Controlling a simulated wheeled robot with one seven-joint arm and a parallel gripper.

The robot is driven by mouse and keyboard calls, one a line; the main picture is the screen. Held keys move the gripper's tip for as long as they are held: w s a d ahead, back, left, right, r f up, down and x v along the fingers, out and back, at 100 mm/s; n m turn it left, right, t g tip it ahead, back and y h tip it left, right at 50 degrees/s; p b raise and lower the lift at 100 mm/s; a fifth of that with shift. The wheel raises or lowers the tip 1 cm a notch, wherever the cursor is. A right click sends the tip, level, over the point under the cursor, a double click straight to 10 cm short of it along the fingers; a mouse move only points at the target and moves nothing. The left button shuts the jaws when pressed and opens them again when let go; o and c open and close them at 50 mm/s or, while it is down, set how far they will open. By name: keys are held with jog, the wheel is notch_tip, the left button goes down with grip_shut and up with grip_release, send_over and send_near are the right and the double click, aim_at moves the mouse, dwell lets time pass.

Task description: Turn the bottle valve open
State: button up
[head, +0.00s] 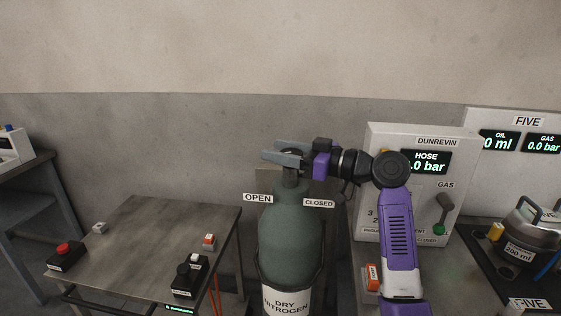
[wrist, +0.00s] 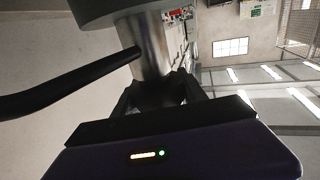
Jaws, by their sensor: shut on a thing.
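The grey-green gas bottle (head: 291,235), labelled DRY NITROGEN, stands upright in the middle of the head view. Its valve (head: 290,173) is at the top, between the signs OPEN (head: 257,198) on the left and CLOSED (head: 319,203) on the right. My gripper (head: 291,157) reaches in from the right, level with the valve top, and is shut on the valve. The fingers partly hide the valve handle. In the wrist view the fingers (wrist: 158,92) close around a metal, cylinder-like part, and a dark bar (wrist: 70,80) sticks out to the left.
A panel marked DUNREVIN (head: 390,140) stands right of the bottle, its HOSE display ending in .0 bar. It has a GAS lever (head: 446,210). A metal table (head: 150,240) with several button boxes stands to the left. A grey pot (head: 530,235) is at the far right.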

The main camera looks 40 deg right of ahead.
jog(key=shift+f+y, duration=0.2)
jog(key=shift+y, duration=0.3)
jog(key=shift+a, duration=0.1)
jog(key=o, duration=1.4)
jog(key=shift+c, duration=0.2)
jog(key=shift+s+r, duration=0.1)
jog(key=b+v, duration=0.1)
jog(key=v, duration=0.6)
jog(key=shift+s, duration=0.25)
